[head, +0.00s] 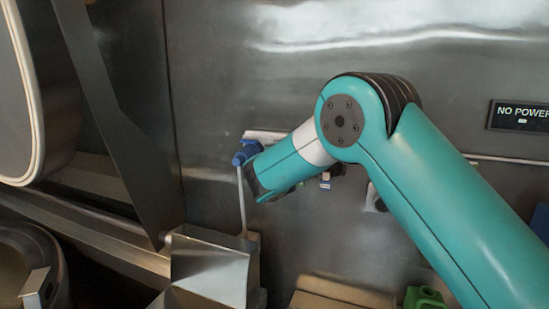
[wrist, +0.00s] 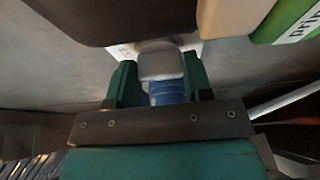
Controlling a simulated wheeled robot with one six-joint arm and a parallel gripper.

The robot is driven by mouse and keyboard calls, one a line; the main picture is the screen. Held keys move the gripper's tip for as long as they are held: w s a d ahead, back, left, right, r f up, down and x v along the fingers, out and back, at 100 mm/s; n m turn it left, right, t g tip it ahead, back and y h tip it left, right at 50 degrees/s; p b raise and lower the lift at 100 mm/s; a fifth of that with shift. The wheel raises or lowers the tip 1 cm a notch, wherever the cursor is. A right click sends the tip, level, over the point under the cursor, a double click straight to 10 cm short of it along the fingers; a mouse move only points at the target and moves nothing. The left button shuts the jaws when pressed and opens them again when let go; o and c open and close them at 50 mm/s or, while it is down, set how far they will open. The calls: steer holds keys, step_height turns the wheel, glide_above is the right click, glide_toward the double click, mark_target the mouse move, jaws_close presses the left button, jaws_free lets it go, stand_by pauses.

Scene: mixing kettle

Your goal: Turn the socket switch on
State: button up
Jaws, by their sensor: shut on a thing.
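My gripper (head: 250,168) is at the steel wall, at a blue plug-like part (head: 243,154) with a pale cord or rod running down from it. In the wrist view, my two green fingers (wrist: 158,78) stand either side of the blue part (wrist: 166,92) and are shut on it. A grey rounded piece (wrist: 161,64) sits just beyond it between the fingertips. A pale fitting (head: 265,136) on the wall shows behind the blue part, mostly hidden by my gripper. I cannot make out a separate switch. A black display (head: 520,115) at the right reads "NO POWER".
A steel box-like chute (head: 208,262) stands below my gripper. Small blue-and-white (head: 325,181) and pale (head: 374,199) wall parts show below my arm. A green object (head: 425,298) is at the bottom right. The wall above my arm is clear.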

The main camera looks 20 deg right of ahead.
steer(key=shift+f+b, duration=0.2)
steer(key=shift+b, duration=0.35)
steer(key=m+h+b, duration=0.2)
steer(key=m+b, duration=0.3)
steer(key=b, duration=0.3)
steer(key=m+t+h+b, duration=0.1)
steer(key=m+h+b, duration=0.1)
steer(key=m+b, duration=0.3)
steer(key=m+t+h+b, duration=0.1)
steer(key=m+b, duration=0.4)
steer(key=b, duration=0.6)
steer(key=shift+w+a+f+m+h+b, duration=0.2)
steer(key=shift+f+m+h+b, duration=0.1)
steer(key=shift+m+h, duration=0.15)
steer(key=o, duration=0.9)
steer(key=shift+c, duration=0.2)
